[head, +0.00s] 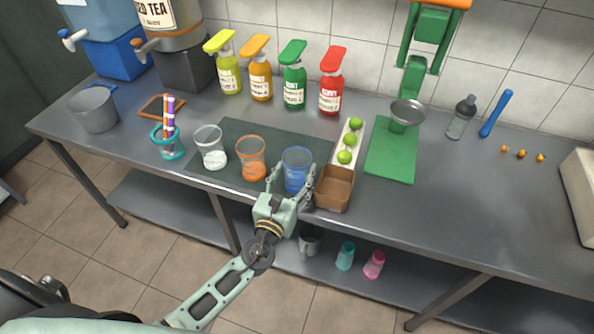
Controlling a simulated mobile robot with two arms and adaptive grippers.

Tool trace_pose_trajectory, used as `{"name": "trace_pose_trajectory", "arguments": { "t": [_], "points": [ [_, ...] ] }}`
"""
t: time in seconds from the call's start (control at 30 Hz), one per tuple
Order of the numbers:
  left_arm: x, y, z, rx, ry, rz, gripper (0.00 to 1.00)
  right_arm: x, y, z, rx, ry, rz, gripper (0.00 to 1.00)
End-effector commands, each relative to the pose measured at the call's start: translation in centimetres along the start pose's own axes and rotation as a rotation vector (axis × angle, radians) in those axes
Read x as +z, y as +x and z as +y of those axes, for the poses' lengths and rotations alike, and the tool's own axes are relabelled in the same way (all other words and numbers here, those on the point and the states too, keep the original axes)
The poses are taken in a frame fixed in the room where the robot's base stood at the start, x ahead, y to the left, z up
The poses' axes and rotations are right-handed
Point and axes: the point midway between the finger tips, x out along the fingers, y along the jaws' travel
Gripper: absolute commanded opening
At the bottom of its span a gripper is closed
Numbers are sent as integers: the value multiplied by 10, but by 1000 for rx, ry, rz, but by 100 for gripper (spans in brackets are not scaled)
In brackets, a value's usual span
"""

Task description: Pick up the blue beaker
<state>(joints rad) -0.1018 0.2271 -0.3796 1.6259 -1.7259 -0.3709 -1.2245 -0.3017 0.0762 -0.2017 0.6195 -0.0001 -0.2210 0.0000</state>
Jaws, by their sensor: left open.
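The blue beaker (297,171) is a clear cup with blue contents. It stands upright on the dark mat (236,133) at the front of the counter. My left gripper (292,177) reaches up from the front edge. Its jaws are open, with one finger at the left side of the beaker and the other at the right side. I cannot tell whether the fingers touch it. The gripper's palm hides part of the counter edge below the beaker. My right gripper does not show.
An orange beaker (251,160) and a white-filled beaker (210,148) stand left of the blue one. A brown box (334,189) sits close on its right, near the right finger. A tray of limes (345,157) lies behind the box. Several pump bottles (291,85) stand behind.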

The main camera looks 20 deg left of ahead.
Motion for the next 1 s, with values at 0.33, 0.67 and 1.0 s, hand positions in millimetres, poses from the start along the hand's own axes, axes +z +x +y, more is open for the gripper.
{"name": "trace_pose_trajectory", "arguments": {
  "t": [0.33, 0.67, 1.0],
  "points": [
    [0, 24, 0, 0, -3, 1, 60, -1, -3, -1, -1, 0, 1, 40],
    [0, 24, 0, 1, -3, 1, 41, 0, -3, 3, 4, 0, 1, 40],
    [0, 24, 0, 1, -3, 1, 27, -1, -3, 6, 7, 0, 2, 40]
  ]
}}
